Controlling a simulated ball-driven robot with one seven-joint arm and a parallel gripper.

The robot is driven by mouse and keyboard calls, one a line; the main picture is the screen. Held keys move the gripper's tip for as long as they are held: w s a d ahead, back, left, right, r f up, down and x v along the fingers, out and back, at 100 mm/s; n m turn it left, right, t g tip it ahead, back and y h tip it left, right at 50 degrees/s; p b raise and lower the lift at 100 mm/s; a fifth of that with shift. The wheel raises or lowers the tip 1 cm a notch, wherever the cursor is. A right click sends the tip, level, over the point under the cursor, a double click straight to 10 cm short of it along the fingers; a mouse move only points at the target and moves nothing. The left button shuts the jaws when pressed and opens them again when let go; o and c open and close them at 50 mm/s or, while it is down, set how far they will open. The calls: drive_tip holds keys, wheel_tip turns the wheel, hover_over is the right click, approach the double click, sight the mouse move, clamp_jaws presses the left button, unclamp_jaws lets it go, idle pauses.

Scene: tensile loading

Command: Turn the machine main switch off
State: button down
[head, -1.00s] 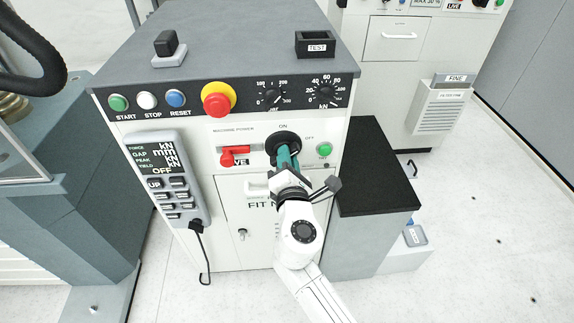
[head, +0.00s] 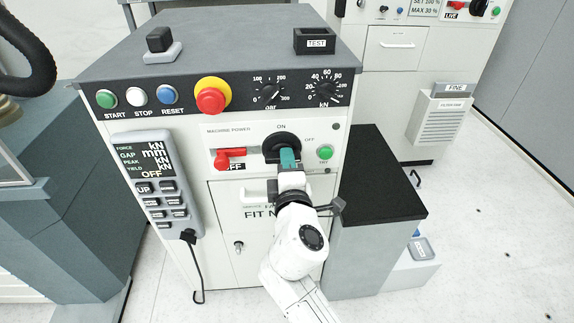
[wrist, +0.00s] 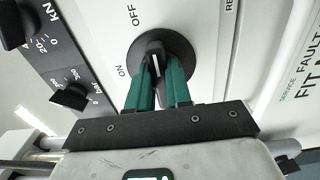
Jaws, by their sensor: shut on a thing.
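The main switch is a black rotary knob (head: 271,146) on the white machine front, under "MACHINE POWER", with ON above and OFF at its upper right. My gripper (head: 288,157) is at the knob, its teal fingers shut on the grip. In the wrist view the two fingers (wrist: 157,85) sit on either side of the knob's handle (wrist: 154,56), whose white mark lies roughly along the fingers, more toward OFF than ON. The indicator window (head: 234,167) left of the knob reads partly "FF", its start hidden behind a red lever (head: 229,155).
Above are a red emergency button (head: 211,99), a row of buttons and two dials. A grey pendant (head: 157,180) hangs at left. A green TRY button (head: 325,152) is close right of the knob. A black-topped block (head: 380,180) stands to the right.

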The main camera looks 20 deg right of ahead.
drive_tip(key=shift+f, duration=0.1)
idle(0.3)
drive_tip(key=c, duration=1)
unclamp_jaws()
drive_tip(key=shift+c, duration=0.2)
drive_tip(key=v, duration=1)
drive_tip(key=shift+s, duration=0.4)
